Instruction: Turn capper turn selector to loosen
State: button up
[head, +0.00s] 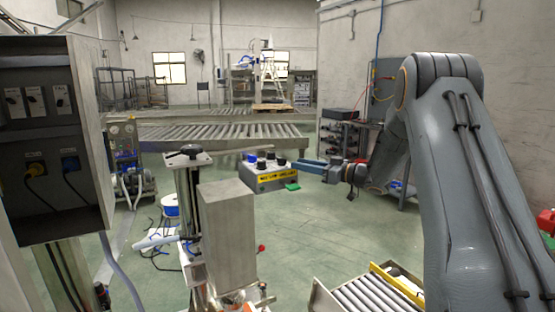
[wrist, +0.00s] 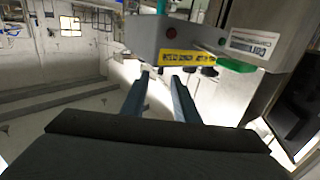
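A grey control box (head: 268,180) with a yellow label (head: 277,176) stands in the middle of the head view, with several dark knobs (head: 262,162) on top. Which of them is the turn selector, and its setting, I cannot tell. In the wrist view a grey box (wrist: 150,38) shows a red button (wrist: 171,33), a yellow label (wrist: 187,58) and a green part (wrist: 236,65). My gripper (head: 298,163) is just right of the knobs in the head view, its two blue fingers apart and empty. They also show in the wrist view (wrist: 161,77), pointing below the box. I see no contact.
A capper column with a grey block (head: 228,235) stands in front and left of the box. An electrical cabinet (head: 45,130) is at the left. A roller conveyor (head: 210,137) runs behind, and a short roller section (head: 365,297) lies at lower right. Floor right of the box is clear.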

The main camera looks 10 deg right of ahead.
aim_at(282, 160)
jog(key=p+x, duration=0.2)
jog(key=x, duration=0.5)
jog(key=shift+a, duration=0.2)
jog(key=shift+w+a, duration=0.45)
jog(key=shift+w, duration=0.05)
grip_shut()
